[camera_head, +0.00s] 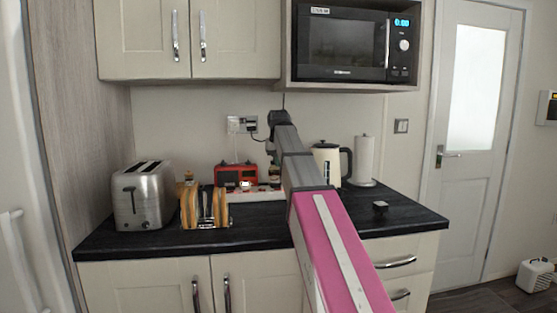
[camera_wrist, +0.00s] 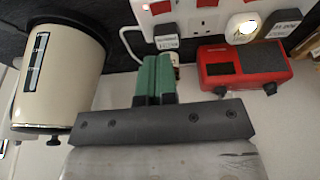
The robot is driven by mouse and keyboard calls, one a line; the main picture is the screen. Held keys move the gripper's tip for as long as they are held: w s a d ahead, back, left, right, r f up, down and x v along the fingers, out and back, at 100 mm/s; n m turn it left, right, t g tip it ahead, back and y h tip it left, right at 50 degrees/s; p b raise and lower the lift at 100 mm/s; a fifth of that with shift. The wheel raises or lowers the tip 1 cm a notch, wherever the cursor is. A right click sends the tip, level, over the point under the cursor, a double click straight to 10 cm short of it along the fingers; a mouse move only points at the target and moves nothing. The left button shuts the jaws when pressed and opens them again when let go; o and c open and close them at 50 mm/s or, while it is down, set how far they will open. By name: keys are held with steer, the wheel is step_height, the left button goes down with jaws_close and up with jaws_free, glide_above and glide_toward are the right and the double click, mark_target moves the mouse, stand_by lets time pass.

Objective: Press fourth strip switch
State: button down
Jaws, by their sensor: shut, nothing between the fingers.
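The white power strip (camera_head: 262,194) lies on the dark worktop in front of the red radio, partly hidden by my arm. In the wrist view the strip (camera_wrist: 205,12) crosses the top edge, cut off by the frame. A red switch (camera_wrist: 160,6) shows there, with sockets and plugs beside it. I cannot tell which switch is the fourth. My gripper (camera_wrist: 153,72) has its green fingertips together and empty. In the picture they sit below the strip, apart from the switch. In the head view the fingers are hidden behind my arm.
The red radio (camera_wrist: 245,66) is right of my fingers and the cream kettle (camera_wrist: 62,75) left in the wrist view. A black plug (camera_wrist: 166,36) with a white cable is close to the fingertips. A toaster (camera_head: 140,195) and toast rack (camera_head: 204,207) stand left; the microwave (camera_head: 340,45) hangs above.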

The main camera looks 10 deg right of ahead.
mark_target(279, 191)
steer(key=x, duration=0.6)
steer(key=s+x, duration=0.1)
steer(key=x, duration=0.2)
steer(key=shift+d+f, duration=0.1)
steer(key=shift+f, duration=0.45)
